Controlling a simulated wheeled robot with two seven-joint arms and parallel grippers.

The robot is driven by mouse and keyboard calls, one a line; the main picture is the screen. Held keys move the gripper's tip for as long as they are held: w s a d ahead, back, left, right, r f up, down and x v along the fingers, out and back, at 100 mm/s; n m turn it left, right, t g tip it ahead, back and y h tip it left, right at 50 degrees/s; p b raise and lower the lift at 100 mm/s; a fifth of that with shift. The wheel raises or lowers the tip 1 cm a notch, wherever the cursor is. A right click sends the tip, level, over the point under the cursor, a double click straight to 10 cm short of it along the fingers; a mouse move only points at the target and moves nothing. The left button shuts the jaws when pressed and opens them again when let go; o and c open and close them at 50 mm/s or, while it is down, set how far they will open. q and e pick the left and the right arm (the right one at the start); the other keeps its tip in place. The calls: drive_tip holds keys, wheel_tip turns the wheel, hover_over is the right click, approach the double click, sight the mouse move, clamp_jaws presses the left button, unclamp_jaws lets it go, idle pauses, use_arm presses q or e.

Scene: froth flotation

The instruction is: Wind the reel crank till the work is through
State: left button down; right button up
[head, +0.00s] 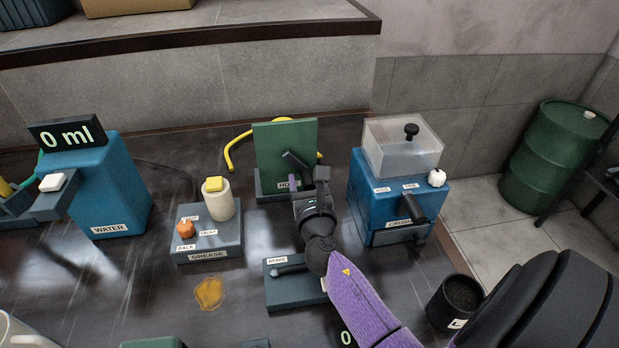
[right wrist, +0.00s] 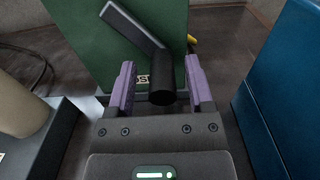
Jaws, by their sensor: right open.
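A green upright panel (head: 285,150) on a dark base carries a black crank (head: 293,160) on its front. Its label is partly hidden, starting "HO". In the right wrist view the crank arm (right wrist: 132,25) slants up to the left from a round black grip (right wrist: 162,85). My right gripper (head: 308,182) is at the panel's front. In the right wrist view its purple fingers (right wrist: 160,80) are open, one on each side of the grip, with gaps showing. My left gripper is not in view.
The blue crusher (head: 377,205) with its clear hopper stands close right; the grease box (head: 208,240) stands left. A black cup (head: 452,305) stands at lower right. An orange puddle (head: 209,293) lies on the bench.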

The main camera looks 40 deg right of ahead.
drive_tip(key=v, duration=0.9)
drive_tip(key=shift+s, duration=0.1)
drive_tip(key=shift+r, duration=0.1)
